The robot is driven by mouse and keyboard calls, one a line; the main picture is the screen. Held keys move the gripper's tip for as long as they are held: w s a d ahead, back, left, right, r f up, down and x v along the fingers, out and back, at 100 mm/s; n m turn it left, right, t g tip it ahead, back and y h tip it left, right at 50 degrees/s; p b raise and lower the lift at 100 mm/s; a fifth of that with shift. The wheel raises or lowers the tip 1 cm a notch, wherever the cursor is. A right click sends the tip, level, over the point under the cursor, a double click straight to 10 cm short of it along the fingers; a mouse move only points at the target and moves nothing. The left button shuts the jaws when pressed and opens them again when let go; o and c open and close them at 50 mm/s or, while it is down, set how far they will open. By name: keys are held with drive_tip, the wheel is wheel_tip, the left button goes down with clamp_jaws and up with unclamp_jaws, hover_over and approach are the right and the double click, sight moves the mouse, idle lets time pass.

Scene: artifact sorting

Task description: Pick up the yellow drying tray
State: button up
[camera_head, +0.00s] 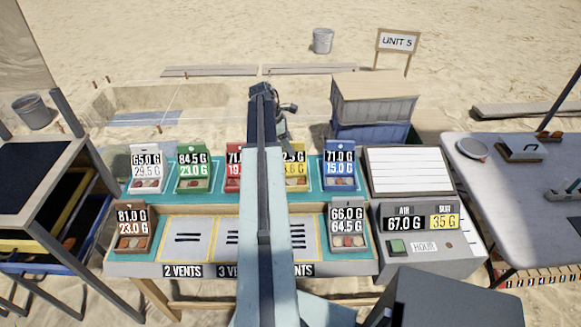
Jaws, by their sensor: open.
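The yellow drying tray (297,172) stands in the back row of the teal-lined bench, just right of my arm. It carries a black-and-white weight label, and my arm hides its left part, so its first digits cannot be read. Small pieces seem to lie in its front. My arm runs up the middle of the picture, over the bench. My gripper (284,112) is at its far end, small and dark, above and beyond the back row. It is open, and I see nothing held in it.
The red tray (233,184) is left of my arm, also partly hidden; the blue tray (339,173) is right of the yellow one. White (146,184) and green (194,183) trays stand farther left. Brown (132,245) and grey (347,242) trays flank vent-marked pads in front.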

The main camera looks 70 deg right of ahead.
clamp_jaws()
drive_tip(key=shift+a, duration=0.1)
idle(1.4)
